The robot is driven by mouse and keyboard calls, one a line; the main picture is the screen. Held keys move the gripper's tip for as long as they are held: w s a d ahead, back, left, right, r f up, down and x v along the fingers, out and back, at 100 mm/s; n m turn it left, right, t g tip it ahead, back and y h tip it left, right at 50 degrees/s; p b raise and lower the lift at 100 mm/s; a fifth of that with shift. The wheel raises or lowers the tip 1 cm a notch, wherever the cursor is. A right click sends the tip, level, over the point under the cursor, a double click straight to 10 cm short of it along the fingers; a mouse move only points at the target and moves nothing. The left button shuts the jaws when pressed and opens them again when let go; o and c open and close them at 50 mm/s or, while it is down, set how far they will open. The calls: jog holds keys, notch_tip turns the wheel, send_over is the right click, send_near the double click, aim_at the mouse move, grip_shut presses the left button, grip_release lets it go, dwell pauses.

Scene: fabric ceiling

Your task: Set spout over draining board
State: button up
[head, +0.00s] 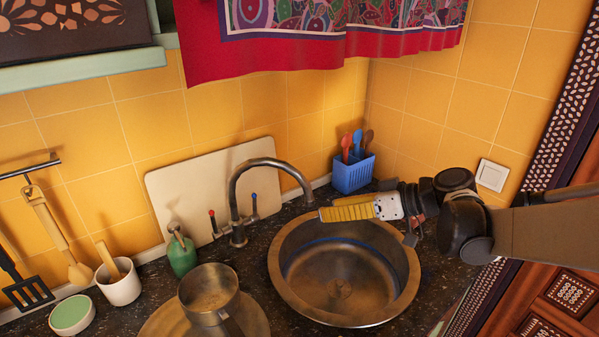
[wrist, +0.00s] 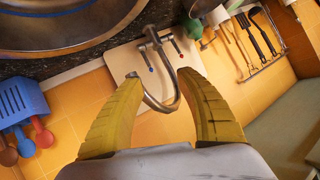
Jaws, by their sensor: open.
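The metal tap has a tall curved spout (head: 262,163) that arches to the right, its end over the left rim of the round sink (head: 398,290). A round draining surface (head: 253,318) lies left of the sink under a metal pot (head: 210,290). My gripper (head: 324,214) is open, with yellow fingers, at the spout's end above the sink's back edge. In the wrist view the spout (wrist: 178,75) shows between the spread fingers of my gripper (wrist: 162,82); I cannot tell whether they touch it.
A cream board (head: 190,170) leans on the wall behind the tap. A green soap bottle (head: 181,255) stands left of the tap. A blue utensil holder (head: 352,174) stands in the back corner near my gripper. A white mortar (head: 120,288) is further left.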

aim_at(307, 190)
jog(key=w+d+n+t+y, duration=0.1)
jog(key=w+d+n+y, duration=0.4)
jog(key=w, duration=0.1)
jog(key=b+x, duration=0.1)
jog(key=x, duration=0.2)
jog(key=b+x, duration=0.1)
jog(key=x, duration=0.3)
jog(key=b+x, duration=0.1)
jog(key=x, duration=0.3)
jog(key=shift+s, duration=0.3)
grip_shut()
